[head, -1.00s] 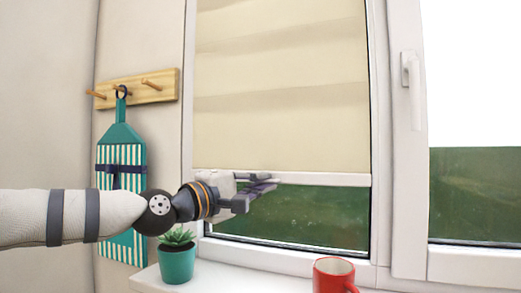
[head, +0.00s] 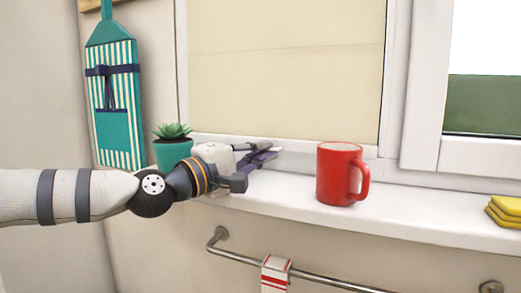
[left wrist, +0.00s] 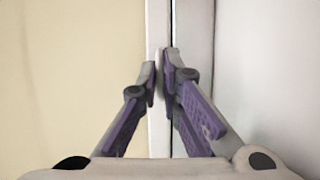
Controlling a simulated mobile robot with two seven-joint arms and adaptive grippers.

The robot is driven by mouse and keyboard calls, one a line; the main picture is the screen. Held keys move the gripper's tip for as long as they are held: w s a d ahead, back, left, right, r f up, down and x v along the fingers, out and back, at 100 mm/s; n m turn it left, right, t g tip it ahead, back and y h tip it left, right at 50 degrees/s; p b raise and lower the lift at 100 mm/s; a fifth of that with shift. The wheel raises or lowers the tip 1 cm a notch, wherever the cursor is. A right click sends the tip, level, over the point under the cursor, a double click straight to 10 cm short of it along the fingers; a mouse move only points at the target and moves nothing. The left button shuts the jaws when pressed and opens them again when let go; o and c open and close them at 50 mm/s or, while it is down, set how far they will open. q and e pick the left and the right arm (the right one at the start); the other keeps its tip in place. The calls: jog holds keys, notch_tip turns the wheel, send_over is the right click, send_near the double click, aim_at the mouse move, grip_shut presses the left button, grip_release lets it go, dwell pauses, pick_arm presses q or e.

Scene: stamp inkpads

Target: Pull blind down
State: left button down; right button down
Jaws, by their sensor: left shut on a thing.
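The cream roller blind (head: 285,70) hangs over the left window pane and now reaches almost to the sill. Its white bottom bar (head: 300,145) lies close above the window frame's lower edge. My left gripper (head: 273,151) is at this bar, low over the sill, its fingers shut on it. In the left wrist view the two purple-grey fingers (left wrist: 163,66) close on the white bar, with the cream blind (left wrist: 75,80) on the left side. My right gripper is not in view.
On the white sill (head: 430,215) stand a red mug (head: 335,175) right of my gripper and a potted succulent (head: 172,152) behind my wrist. Yellow sponges (head: 507,211) lie at far right. A towel rail (head: 325,277) with a striped towel (head: 275,275) runs below.

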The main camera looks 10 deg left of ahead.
pick_arm(q)
jog(key=c, duration=1.8)
grip_release()
jog(key=shift+s, duration=0.1)
